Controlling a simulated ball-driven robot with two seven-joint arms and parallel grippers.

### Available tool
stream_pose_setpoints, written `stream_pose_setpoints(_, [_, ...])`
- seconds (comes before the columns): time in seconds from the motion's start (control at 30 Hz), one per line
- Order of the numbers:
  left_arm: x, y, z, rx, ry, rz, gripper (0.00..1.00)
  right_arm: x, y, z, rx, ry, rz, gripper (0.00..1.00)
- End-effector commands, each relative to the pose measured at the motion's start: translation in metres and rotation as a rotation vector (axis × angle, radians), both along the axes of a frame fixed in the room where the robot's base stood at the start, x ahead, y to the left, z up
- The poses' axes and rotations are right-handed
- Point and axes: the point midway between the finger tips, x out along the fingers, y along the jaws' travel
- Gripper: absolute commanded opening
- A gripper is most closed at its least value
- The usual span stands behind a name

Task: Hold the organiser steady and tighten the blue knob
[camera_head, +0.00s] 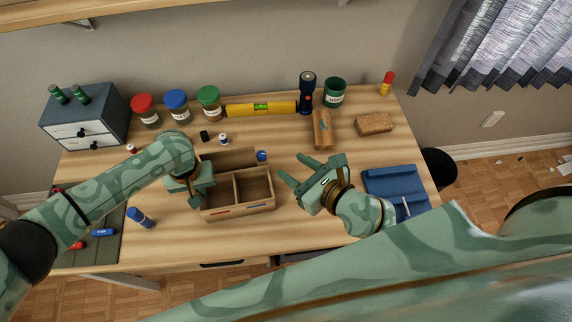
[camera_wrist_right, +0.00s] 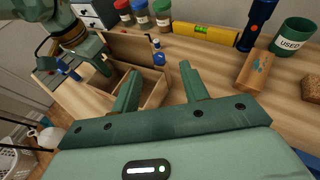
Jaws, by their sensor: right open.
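The wooden organiser (camera_head: 237,209) stands at the middle front of the desk, with open compartments and an upright back panel; it also shows in the right wrist view (camera_wrist_right: 153,92). The blue knob (camera_head: 262,156) is at its back right corner, and in the wrist view it (camera_wrist_right: 158,57) shows beyond my fingertips. My left gripper (camera_head: 203,188) is at the organiser's left end wall; its fingers are partly hidden, so its grip is unclear. My right gripper (camera_head: 291,165) is open and empty, right of the organiser, its fingers pointing toward the knob without touching it.
Behind stand lidded jars (camera_head: 177,103), a yellow level (camera_head: 262,108), a dark torch (camera_head: 307,90) and a green cup (camera_head: 335,92). A wooden block (camera_head: 322,130) and a cork block (camera_head: 374,124) lie right.

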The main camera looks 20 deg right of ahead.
Motion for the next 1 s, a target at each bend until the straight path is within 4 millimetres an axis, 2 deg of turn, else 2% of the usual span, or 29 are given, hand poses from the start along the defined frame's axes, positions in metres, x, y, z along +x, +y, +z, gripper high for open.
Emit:
stream_pose_setpoints(0.07, [0.0, 0.0, 0.001, -0.001, -0.001, 0.0, 0.0, 0.03, 0.0, 0.027, -0.005, -0.083, 0.007, 0.44])
stream_pose_setpoints(0.17, [0.0, 0.0, 0.001, -0.002, -0.001, 0.0, 0.0, 0.072, 0.022, 0.082, -0.005, -0.232, 0.066, 0.44])
stream_pose_setpoints(0.2, [0.0, 0.0, 0.001, -0.002, -0.001, 0.0, 0.0, 0.088, 0.037, 0.106, -0.005, -0.296, 0.104, 0.44])
stream_pose_setpoints(0.27, [0.0, 0.0, 0.001, -0.001, -0.001, 0.0, 0.0, 0.107, 0.064, 0.144, -0.006, -0.388, 0.175, 0.44])
stream_pose_setpoints(0.3, [0.0, 0.0, 0.001, -0.001, -0.001, 0.0, 0.0, 0.116, 0.083, 0.168, -0.007, -0.443, 0.229, 0.44])
stream_pose_setpoints(0.4, [0.0, 0.0, 0.001, -0.001, -0.001, 0.0, 0.0, 0.125, 0.135, 0.217, -0.024, -0.543, 0.386, 0.44])
stream_pose_setpoints(0.53, [0.0, 0.0, 0.001, -0.001, -0.001, 0.0, 0.0, 0.12, 0.197, 0.256, -0.095, -0.607, 0.611, 0.44])
stream_pose_setpoints(0.6, [0.0, 0.0, 0.001, -0.001, -0.001, 0.0, 0.0, 0.113, 0.225, 0.264, -0.163, -0.61, 0.731, 0.44])
stream_pose_setpoints(0.67, [0.0, 0.0, 0.001, -0.001, -0.001, 0.0, 0.0, 0.108, 0.243, 0.263, -0.238, -0.593, 0.829, 0.44])
stream_pose_setpoints(0.73, [0.0, 0.0, 0.001, -0.001, -0.001, 0.0, 0.0, 0.104, 0.257, 0.253, -0.346, -0.546, 0.93, 0.44])
stream_pose_setpoints(0.8, [0.0, 0.0, 0.001, -0.001, -0.001, 0.0, 0.0, 0.106, 0.26, 0.236, -0.472, -0.47, 1.01, 0.44])
stream_pose_setpoints(0.87, [0.0, 0.0, 0.001, -0.001, -0.001, 0.0, 0.0, 0.112, 0.252, 0.217, -0.592, -0.379, 1.057, 0.44])
stream_pose_setpoints(0.9, [0.0, 0.0, 0.0, -0.001, -0.001, 0.0, 0.0, 0.118, 0.241, 0.203, -0.675, -0.301, 1.074, 0.44])
stream_pose_setpoints(0.97, [0.0, 0.0, 0.0, -0.001, -0.001, 0.0, 0.0, 0.131, 0.215, 0.18, -0.799, -0.161, 1.076, 0.44])
stream_pose_setpoints(1.0, [0.0, 0.0, 0.0, -0.001, -0.001, 0.0, 0.0, 0.14, 0.191, 0.164, -0.877, -0.051, 1.062, 0.44])
